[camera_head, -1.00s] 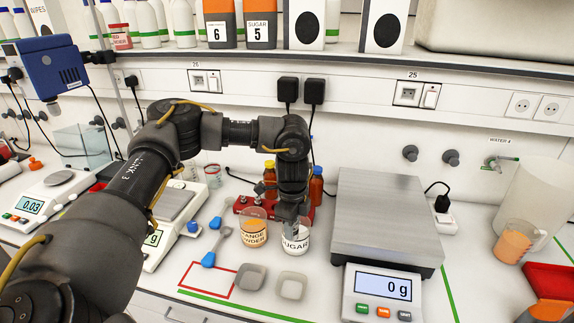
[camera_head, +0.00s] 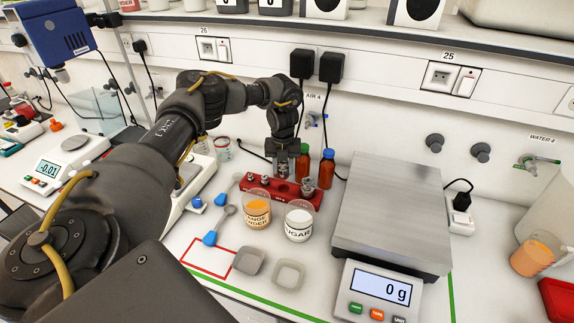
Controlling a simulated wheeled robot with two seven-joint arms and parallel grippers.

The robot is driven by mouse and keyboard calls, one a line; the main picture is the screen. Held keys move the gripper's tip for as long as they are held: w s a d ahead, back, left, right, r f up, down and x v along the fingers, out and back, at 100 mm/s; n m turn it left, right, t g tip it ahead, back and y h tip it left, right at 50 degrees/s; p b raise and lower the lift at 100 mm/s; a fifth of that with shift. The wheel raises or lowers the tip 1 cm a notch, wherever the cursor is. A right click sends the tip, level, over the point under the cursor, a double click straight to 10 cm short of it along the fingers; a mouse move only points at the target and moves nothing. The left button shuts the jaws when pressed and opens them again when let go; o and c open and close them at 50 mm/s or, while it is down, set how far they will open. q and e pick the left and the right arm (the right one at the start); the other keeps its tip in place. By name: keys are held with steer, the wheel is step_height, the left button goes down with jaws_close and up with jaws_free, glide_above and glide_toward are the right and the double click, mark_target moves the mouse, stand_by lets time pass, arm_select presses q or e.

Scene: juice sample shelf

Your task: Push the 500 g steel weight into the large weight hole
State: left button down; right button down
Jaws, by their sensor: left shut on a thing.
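My left gripper (camera_head: 283,168) reaches in from the left and points down at the back edge of the red weight block (camera_head: 291,197). It is shut on a shiny steel weight (camera_head: 283,173), mostly hidden between the fingers. I cannot tell whether this weight is inside a hole or just above the block, and no size marking is readable. Another steel weight (camera_head: 308,186) is at the right end of the block. Smaller weights (camera_head: 251,177) are at its left end. The large hole cannot be made out. My right gripper is not in view.
Cups of orange powder (camera_head: 257,213) and sugar (camera_head: 299,224) stand close in front of the block. Two brown bottles (camera_head: 326,170) stand behind it. A large scale (camera_head: 392,215) reading 0 g is at right. Two grey dishes (camera_head: 288,273) lie in front.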

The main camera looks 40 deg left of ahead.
mark_target(284, 176)
arm_select(q)
steer(key=shift+s+d+r, duration=0.15)
steer(key=shift+r, duration=0.05)
steer(key=shift+s+d, duration=0.15)
steer(key=shift+f+b, duration=0.3)
steer(key=shift+b, duration=0.1)
steer(key=shift+w+f+b, duration=0.3)
steer(key=shift+f+b, duration=0.15)
steer(key=shift+f, duration=0.2)
steer(key=shift+s+f+b, duration=0.15)
steer(key=shift+f+b, duration=0.4)
steer(key=shift+f, duration=0.05)
steer(key=shift+f+b, duration=0.55)
steer(key=shift+f, duration=0.05)
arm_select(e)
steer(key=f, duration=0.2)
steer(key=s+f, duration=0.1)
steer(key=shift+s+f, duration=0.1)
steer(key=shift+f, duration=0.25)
arm_select(q)
steer(key=shift+s+p, duration=0.1)
steer(key=shift+p, duration=0.2)
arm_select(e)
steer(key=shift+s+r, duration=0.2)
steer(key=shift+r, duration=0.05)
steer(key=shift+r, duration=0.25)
